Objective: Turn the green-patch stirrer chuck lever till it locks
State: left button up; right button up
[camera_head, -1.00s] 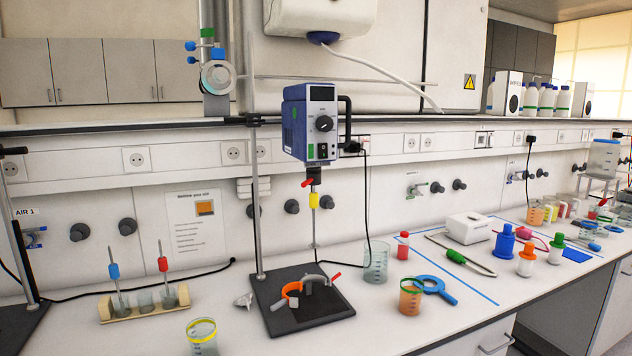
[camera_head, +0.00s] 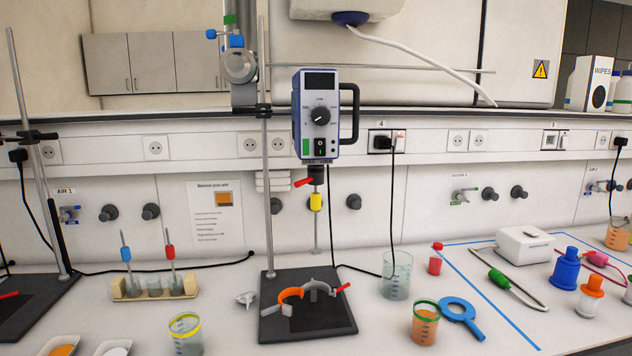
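The overhead stirrer (camera_head: 342,135) is a blue and white box with a dark display and a black knob. It hangs on an upright stand rod. A green patch (camera_head: 306,147) is on its lower front left corner. The dark chuck (camera_head: 317,172) is under the box. Its red lever (camera_head: 304,182) sticks out to the left, tilted slightly down. A yellow piece (camera_head: 316,202) sits below the chuck on a thin vertical shaft (camera_head: 316,238). I cannot tell from this view whether the chuck is locked. Neither gripper is in view.
The black stand base (camera_head: 308,325) carries an orange and grey ring clamp (camera_head: 290,296). A glass beaker (camera_head: 396,276) stands right of it, with an orange beaker (camera_head: 424,324) in front. A yellow-rimmed beaker (camera_head: 186,336) is front left. A second stand rod (camera_head: 36,150) rises at the left.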

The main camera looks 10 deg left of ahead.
aim_at(315, 172)
jog(key=i+l+u, duration=0.1)
jog(key=l, duration=0.3)
jog(key=i+l, duration=0.15)
jog(key=l, duration=0.2)
jog(key=i+l+u, duration=0.15)
jog(key=l, duration=0.25)
